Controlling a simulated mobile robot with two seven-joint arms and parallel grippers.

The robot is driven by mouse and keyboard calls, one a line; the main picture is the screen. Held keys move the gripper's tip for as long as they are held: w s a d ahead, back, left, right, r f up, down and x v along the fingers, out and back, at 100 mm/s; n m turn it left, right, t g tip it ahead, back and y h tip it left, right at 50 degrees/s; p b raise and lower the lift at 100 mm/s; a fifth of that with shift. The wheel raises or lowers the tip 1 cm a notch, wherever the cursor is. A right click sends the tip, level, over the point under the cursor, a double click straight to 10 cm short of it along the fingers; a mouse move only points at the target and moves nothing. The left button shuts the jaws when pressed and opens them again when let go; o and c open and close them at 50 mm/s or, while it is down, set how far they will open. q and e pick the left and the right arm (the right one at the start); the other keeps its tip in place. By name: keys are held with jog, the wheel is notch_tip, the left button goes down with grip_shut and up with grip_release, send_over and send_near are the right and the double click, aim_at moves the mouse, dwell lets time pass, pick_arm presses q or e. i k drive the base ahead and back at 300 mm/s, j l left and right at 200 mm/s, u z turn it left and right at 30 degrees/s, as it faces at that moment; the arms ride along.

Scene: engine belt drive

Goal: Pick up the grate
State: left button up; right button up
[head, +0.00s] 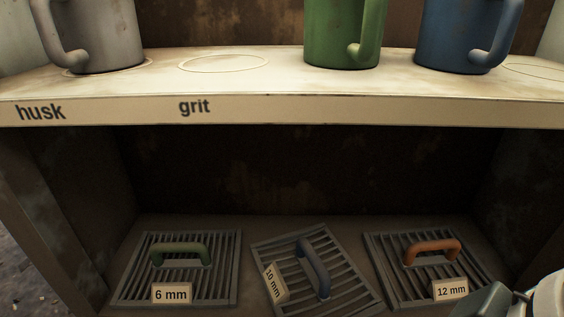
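Three dark slatted grates lie in the lower compartment. The left grate (222,281) has a green handle (181,251) and a tag reading 6 mm. The middle grate (341,283) lies turned at an angle, with a blue handle (314,268) and a 10 mm tag. The right grate (395,278) has an orange handle (432,247) and a 12 mm tag. Part of my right arm, white and dark grey, shows at the lower right corner, in front of the right grate's near corner. No fingertips can be made out there. My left gripper is not in view.
A pale shelf (330,108) above overhangs the compartment. It is lettered husk and grit. A grey mug (105,35), a green mug (328,35) and a blue mug (452,38) stand on it. The ring above grit is empty. Side walls bound the compartment.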

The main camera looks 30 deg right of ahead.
aim_at(442, 291)
jog(key=k+j+z, duration=0.1)
jog(key=z, duration=0.85)
jog(key=k+l, duration=0.05)
jog(key=k, duration=0.05)
